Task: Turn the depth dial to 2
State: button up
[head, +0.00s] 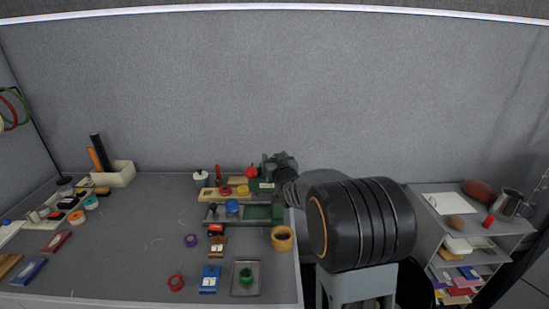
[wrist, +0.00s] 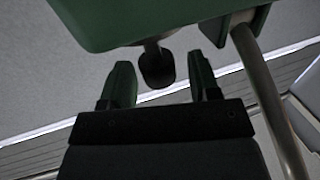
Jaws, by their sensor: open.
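In the wrist view, my gripper (wrist: 161,82) is open, with its two green fingers spread apart. A dark rounded knob on a short stem (wrist: 157,66) hangs from a green machine body (wrist: 150,18) and shows in the gap between the fingers, with space on both sides. It may be the depth dial; no numbers on it can be read. In the head view, the green machine (head: 264,187) stands at the table's right back, with a red knob (head: 252,172) on top. My gripper (head: 280,164) is at its upper right; the dial is not distinguishable there.
A grey metal rod (wrist: 268,100) runs down right of the fingers. On the table, a tan roll (head: 282,238), a blue block (head: 209,279) and a tray with a green item (head: 245,277) lie in front of the machine. The table's middle left is mostly clear.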

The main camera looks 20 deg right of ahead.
jog(key=shift+w, duration=0.25)
jog(key=c, duration=0.9)
